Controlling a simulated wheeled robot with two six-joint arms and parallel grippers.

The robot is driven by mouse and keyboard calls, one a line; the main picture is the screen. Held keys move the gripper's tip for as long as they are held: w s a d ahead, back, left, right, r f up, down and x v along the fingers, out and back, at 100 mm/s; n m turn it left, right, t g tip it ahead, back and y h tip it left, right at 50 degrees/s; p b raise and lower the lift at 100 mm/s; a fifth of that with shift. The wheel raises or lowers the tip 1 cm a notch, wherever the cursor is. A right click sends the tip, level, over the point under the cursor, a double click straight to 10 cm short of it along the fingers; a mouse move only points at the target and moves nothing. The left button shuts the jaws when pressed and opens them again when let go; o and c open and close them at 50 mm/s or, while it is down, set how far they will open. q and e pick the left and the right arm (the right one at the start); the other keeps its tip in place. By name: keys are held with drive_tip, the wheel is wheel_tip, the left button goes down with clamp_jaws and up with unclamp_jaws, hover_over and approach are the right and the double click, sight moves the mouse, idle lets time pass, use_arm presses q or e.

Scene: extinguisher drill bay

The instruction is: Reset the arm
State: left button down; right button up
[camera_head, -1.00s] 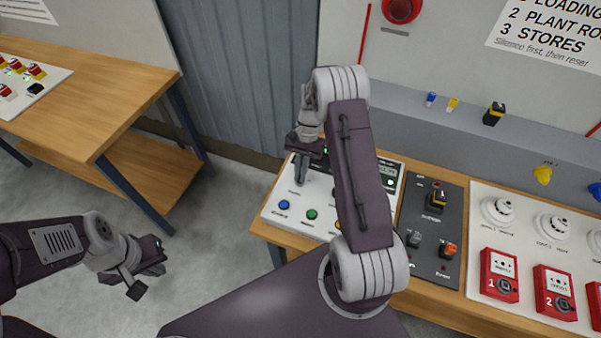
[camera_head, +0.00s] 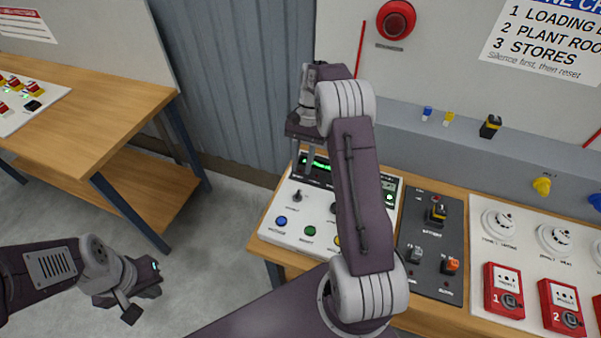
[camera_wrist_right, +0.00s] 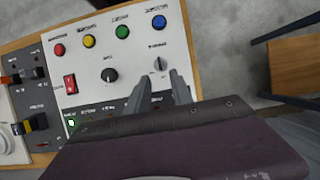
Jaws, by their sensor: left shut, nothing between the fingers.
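My right gripper (camera_head: 302,160) is over the back left part of a white control panel (camera_head: 268,235), with nothing seen between its fingers. In the right wrist view its two fingers (camera_wrist_right: 160,85) stand apart, pointing toward the panel near a small toggle (camera_wrist_right: 160,64). The panel also shows a blue button (camera_wrist_right: 159,22), a green button (camera_wrist_right: 122,31), a yellow button (camera_wrist_right: 89,41), a red button (camera_wrist_right: 59,50), a black knob (camera_wrist_right: 110,75) and a red rocker switch (camera_wrist_right: 70,84). My right arm covers part of the panel in the head view. My left gripper (camera_head: 146,296) is shut and empty over the floor.
A dark switch panel (camera_head: 432,245) and a white board (camera_head: 478,292) with detectors and red call points (camera_head: 503,288) lie to the right. A second wooden table (camera_head: 90,125) with another panel stands at left. Open floor (camera_head: 215,225) lies between the tables.

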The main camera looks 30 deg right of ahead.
idle(0.4)
drive_tip(key=s+a+r+n+h, duration=0.1)
drive_tip(key=s+a+r+n, duration=0.15)
drive_tip(key=a+r, duration=0.2)
drive_tip(key=s+a+r+n+h, duration=0.1)
drive_tip(key=s+a+r, duration=0.2)
drive_tip(key=a, duration=0.3)
drive_tip(key=s+f+n+t+h, duration=0.1)
drive_tip(key=s+f+n+t, duration=0.3)
drive_tip(key=s+f+n, duration=0.2)
drive_tip(key=shift+s+f, duration=1)
drive_tip(key=shift+s, duration=0.9)
drive_tip(key=shift+s, duration=0.1)
